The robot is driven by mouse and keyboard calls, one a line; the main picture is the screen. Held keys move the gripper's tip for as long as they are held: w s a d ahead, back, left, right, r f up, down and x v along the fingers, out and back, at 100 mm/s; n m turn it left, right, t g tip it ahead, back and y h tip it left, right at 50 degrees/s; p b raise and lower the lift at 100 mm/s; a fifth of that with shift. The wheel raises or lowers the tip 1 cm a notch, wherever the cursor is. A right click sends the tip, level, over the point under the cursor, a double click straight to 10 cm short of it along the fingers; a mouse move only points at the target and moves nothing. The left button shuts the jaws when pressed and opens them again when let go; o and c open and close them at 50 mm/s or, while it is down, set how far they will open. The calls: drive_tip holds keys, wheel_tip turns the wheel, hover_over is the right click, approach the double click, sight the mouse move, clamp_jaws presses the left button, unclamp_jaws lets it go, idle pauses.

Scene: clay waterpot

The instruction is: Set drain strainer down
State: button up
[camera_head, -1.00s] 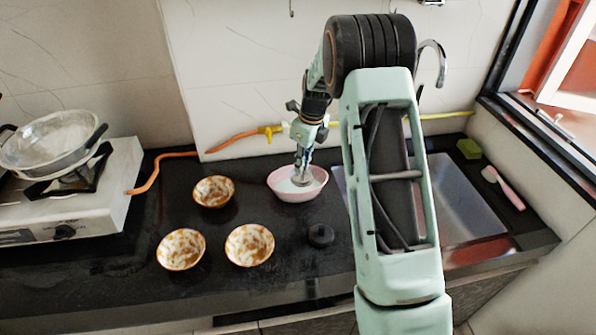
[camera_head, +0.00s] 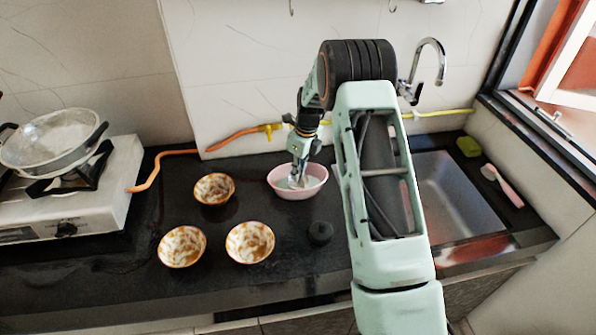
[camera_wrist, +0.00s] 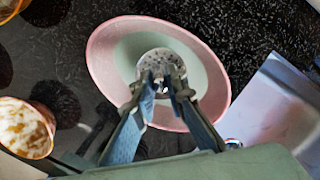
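The drain strainer (camera_wrist: 163,62), a small round grey metal disc with holes, is at the fingertips of my gripper (camera_wrist: 161,84) in the wrist view. The two fingers are close together around its middle knob. The strainer is over the inside of the pink bowl (camera_wrist: 103,62); I cannot tell whether it touches the bottom. In the head view my gripper (camera_head: 298,178) reaches down into the pink bowl (camera_head: 286,192), and the strainer is mostly hidden by the fingers.
Three patterned bowls (camera_head: 214,189), (camera_head: 181,246), (camera_head: 250,243) stand left of the pink bowl. A small black round object (camera_head: 320,233) lies in front of it. The sink (camera_head: 455,205) is to the right, partly behind my arm. A stove with a pan (camera_head: 55,140) is at left.

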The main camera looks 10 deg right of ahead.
drive_tip(key=o, duration=0.5)
drive_tip(key=shift+c, duration=0.2)
wheel_tip(320, 180, up, 12)
drive_tip(key=s+d, duration=0.1)
drive_tip(key=shift+s+b, duration=0.15)
drive_tip(key=shift+b, duration=0.3)
drive_tip(key=shift+d+r, duration=0.1)
drive_tip(key=shift+d, duration=0.05)
